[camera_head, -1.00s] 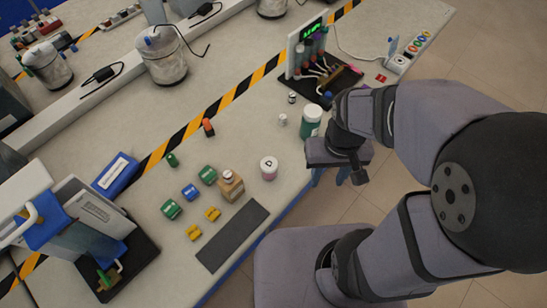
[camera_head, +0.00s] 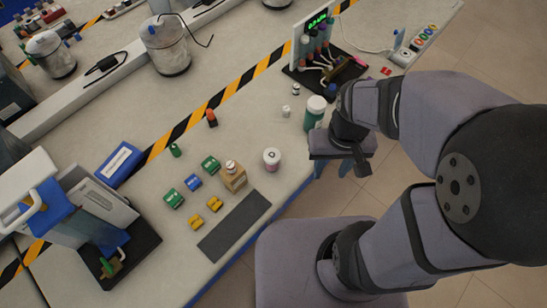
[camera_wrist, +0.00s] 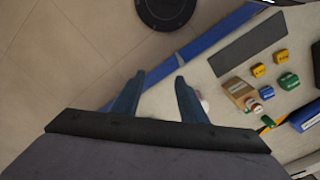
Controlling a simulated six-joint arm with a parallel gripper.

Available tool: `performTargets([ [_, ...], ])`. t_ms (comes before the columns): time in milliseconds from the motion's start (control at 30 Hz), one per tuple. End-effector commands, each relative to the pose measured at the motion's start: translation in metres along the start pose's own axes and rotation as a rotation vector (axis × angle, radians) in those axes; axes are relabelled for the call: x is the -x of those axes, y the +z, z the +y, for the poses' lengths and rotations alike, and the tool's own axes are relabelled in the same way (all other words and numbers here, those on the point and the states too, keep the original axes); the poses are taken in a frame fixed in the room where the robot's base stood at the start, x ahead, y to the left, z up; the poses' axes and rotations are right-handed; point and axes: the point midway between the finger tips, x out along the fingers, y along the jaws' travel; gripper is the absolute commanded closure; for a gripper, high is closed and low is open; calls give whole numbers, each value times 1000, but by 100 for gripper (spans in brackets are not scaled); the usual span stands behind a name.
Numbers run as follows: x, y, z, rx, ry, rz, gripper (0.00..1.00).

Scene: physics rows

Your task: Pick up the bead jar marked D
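The bead jar marked D (camera_head: 271,159) is a small white-lidded jar with a pinkish body. It stands upright on the grey bench near the front edge, beside a tan block. In the wrist view it is mostly hidden behind one finger, with a pale sliver (camera_wrist: 205,102) showing. My gripper (camera_head: 331,173) is to the right of the jar in the head view, out past the bench's blue edge. In the wrist view my gripper (camera_wrist: 160,79) shows two blue fingers apart with nothing between them; it is open and empty.
A green white-capped bottle (camera_head: 314,112) stands close to my gripper. Left of the jar are a tan block (camera_head: 232,177), green, blue and yellow blocks (camera_head: 214,204), and a dark mat (camera_head: 234,226). A display rack (camera_head: 322,55) stands at the back right.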

Motion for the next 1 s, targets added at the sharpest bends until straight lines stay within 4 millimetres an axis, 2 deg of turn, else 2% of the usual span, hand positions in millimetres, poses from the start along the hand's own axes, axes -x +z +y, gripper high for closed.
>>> performTargets([
  [67,0,0,0,0,0,0,59],
  [133,0,0,0,0,0,0,43],
  [167,0,0,0,0,0,0,40],
  [433,0,0,0,0,-1,1,40],
  [567,-2,-8,-10,0,-19,17,40],
  [667,-6,-23,-30,-6,-53,52,40],
  [867,-24,-71,-99,-65,-149,180,40],
  [1000,-43,-100,-145,-149,-174,297,40],
])
